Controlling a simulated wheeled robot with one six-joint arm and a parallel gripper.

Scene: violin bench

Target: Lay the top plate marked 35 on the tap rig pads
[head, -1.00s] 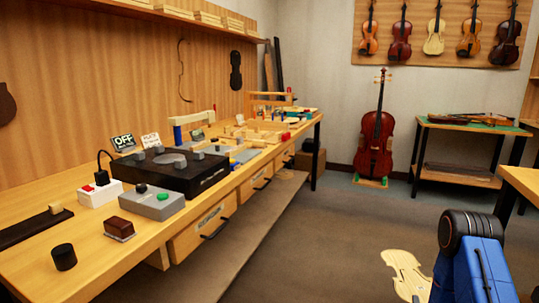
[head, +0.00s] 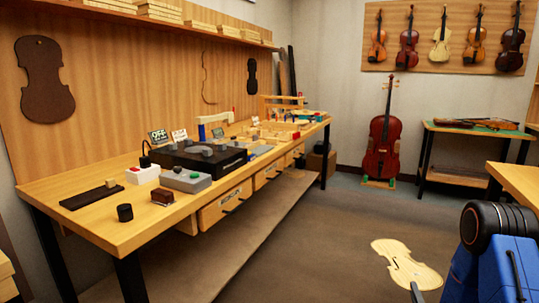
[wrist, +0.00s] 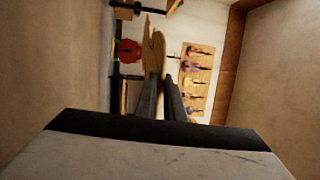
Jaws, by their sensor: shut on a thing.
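A pale violin top plate (head: 407,262) is at the lower right of the head view, held out in the air over the floor, away from the bench. My gripper (head: 414,286) is shut on its near edge. In the wrist view the plate (wrist: 154,52) shows edge-on beyond the fingers of my gripper (wrist: 160,85). No number can be read on the plate. On the bench, a black box (head: 196,158) with grey pieces on top looks like the tap rig; its pads are too small to make out clearly.
The wooden bench (head: 100,226) runs along the left wall. A grey box with buttons (head: 186,181), a white switch box (head: 143,175), a brown block (head: 163,197) and a black cylinder (head: 125,212) stand near the rig. Open floor (head: 310,245) lies between bench and plate. A cello (head: 384,145) stands behind.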

